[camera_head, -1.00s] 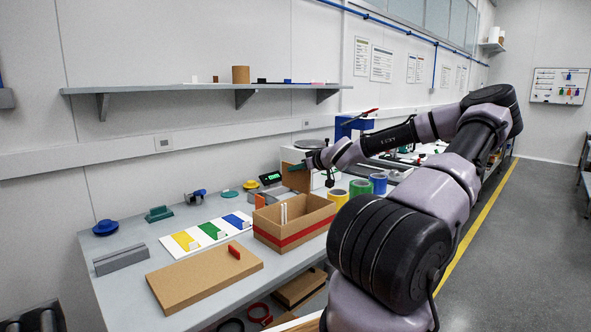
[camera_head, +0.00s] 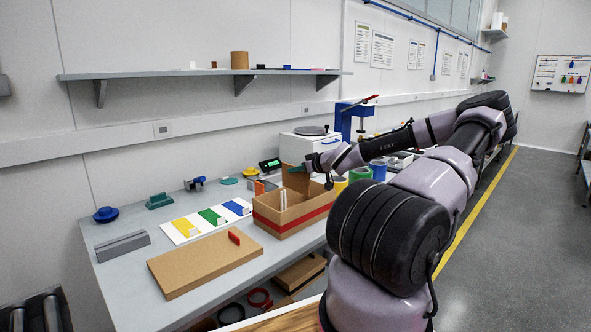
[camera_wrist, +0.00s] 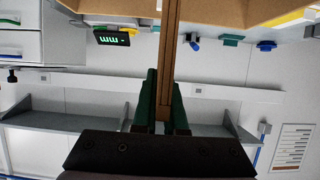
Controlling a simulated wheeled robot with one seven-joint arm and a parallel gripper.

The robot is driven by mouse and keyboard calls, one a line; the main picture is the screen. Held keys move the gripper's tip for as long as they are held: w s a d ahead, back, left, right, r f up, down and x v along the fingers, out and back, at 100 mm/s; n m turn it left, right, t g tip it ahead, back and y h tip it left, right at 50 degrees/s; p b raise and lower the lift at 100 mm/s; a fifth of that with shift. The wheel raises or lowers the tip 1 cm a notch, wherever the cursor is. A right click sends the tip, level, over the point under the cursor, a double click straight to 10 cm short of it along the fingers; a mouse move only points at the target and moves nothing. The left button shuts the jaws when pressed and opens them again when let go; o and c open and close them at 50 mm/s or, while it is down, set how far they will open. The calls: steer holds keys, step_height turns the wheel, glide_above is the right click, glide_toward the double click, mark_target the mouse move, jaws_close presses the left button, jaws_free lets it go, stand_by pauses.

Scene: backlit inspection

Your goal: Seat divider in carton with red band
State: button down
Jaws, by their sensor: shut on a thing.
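The carton with the red band (camera_head: 266,224) stands open on the bench in the head view, with two white upright strips (camera_head: 284,200) inside it. My gripper (camera_head: 297,169) is above the carton's back part. It is shut on the brown divider (camera_head: 292,181), which hangs down over the carton opening. Whether its lower edge is inside the carton I cannot tell. In the wrist view, the green fingers of my gripper (camera_wrist: 164,88) clamp the divider (camera_wrist: 170,45), seen edge-on as a narrow brown strip. Part of the carton (camera_wrist: 225,12) shows beyond it at the top.
A flat brown board (camera_head: 205,265) with a red handle lies in front left of the carton. A white sheet with coloured patches (camera_head: 205,222) lies behind it. Colored tape rolls (camera_head: 359,174) stand right of the carton. A wall shelf (camera_head: 200,75) runs above.

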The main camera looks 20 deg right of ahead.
stand_by(0.4)
steer(key=shift+f, duration=5.6)
steer(key=c, duration=0.9)
jaws_free()
steer(key=v, duration=1.1)
